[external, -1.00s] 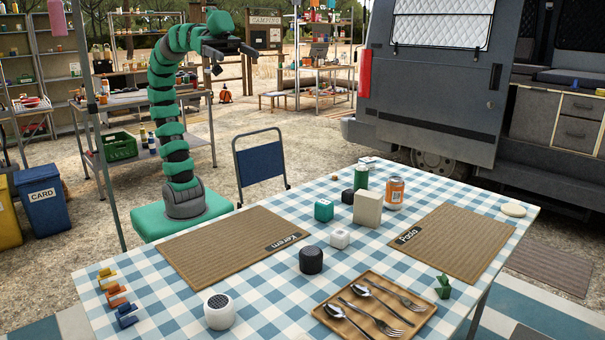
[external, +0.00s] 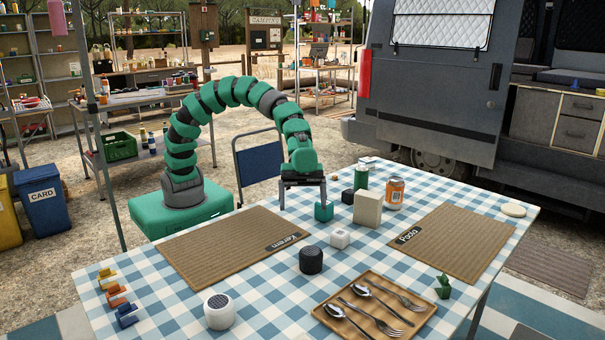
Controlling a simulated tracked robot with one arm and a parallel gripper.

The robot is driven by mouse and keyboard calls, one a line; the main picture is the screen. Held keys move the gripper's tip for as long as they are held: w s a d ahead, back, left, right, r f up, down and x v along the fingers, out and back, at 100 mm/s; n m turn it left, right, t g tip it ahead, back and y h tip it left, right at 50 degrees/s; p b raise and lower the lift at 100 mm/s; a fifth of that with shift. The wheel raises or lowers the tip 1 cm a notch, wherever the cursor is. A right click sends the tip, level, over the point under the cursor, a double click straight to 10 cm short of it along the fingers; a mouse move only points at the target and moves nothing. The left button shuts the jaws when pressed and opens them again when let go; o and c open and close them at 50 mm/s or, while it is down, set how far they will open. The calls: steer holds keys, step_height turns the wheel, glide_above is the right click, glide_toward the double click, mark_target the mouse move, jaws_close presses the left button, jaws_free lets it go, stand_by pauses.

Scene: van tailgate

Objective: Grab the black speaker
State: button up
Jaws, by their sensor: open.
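The black speaker (external: 311,260), a short dark cylinder, stands upright on the checked tabletop, near the right end of the Kerem placemat. Nothing holds it. My gripper (external: 303,200) is open and points down, behind the speaker and above it in the picture. Its right finger overlaps the top of a green cube (external: 323,212) in this view; I cannot tell whether they touch. No object shows clearly held between the fingers.
A white speaker (external: 219,311) is front left. A wooden cutlery tray (external: 325,312) lies in front. The Kerem placemat (external: 225,245) is bare.

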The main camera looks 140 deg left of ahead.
steer(key=m+p, duration=0.1)
glide_toward(310, 269)
steer(key=shift+w+a+f+h, duration=0.25)
steer(key=shift+w+f+h, duration=0.15)
steer(key=shift+f, duration=0.35)
steer(key=shift+x, duration=1.15)
steer(key=x, duration=0.1)
steer(key=b+x, duration=0.1)
steer(key=x, duration=0.3)
steer(key=shift+d+r+b, duration=0.25)
steer(key=shift+r+b, duration=0.1)
steer(key=shift+r, duration=0.05)
steer(key=c, duration=1.1)
